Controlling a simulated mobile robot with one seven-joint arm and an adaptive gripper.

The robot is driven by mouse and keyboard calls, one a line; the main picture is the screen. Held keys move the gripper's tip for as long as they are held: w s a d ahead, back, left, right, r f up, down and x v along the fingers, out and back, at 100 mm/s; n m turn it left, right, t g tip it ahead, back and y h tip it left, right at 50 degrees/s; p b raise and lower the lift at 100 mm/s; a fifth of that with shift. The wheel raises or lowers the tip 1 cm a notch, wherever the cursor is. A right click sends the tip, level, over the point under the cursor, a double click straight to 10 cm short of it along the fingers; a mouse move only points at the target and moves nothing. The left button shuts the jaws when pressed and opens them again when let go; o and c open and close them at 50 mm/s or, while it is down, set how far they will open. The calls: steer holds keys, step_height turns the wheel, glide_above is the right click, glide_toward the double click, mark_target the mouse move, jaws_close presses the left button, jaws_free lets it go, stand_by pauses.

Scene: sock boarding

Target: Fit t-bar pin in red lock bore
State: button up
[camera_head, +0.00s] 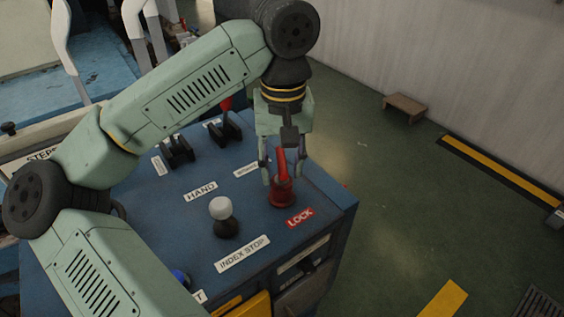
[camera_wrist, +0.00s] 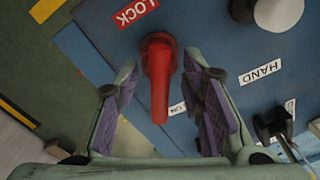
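The red lock bore (camera_head: 281,193) is a round red collar on the blue console top, beside the LOCK label. A red bar, apparently the t-bar pin (camera_head: 282,163), rises from it; it also shows in the wrist view (camera_wrist: 159,90) as a red shaft with a rounded head. I cannot tell how deep the pin sits, and the bore's mouth is hidden. My gripper (camera_head: 280,174) points down over the collar. In the wrist view its purple-padded fingers (camera_wrist: 160,80) are spread on either side of the red bar, with visible gaps.
A white-topped knob (camera_head: 222,212) stands left of the collar near the INDEX STOP label. Black levers (camera_head: 223,130) stand farther back, one with a red knob. The console's right edge is close to the collar; open green floor lies beyond.

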step_height(320, 180, up, 12)
stand_by(0.6)
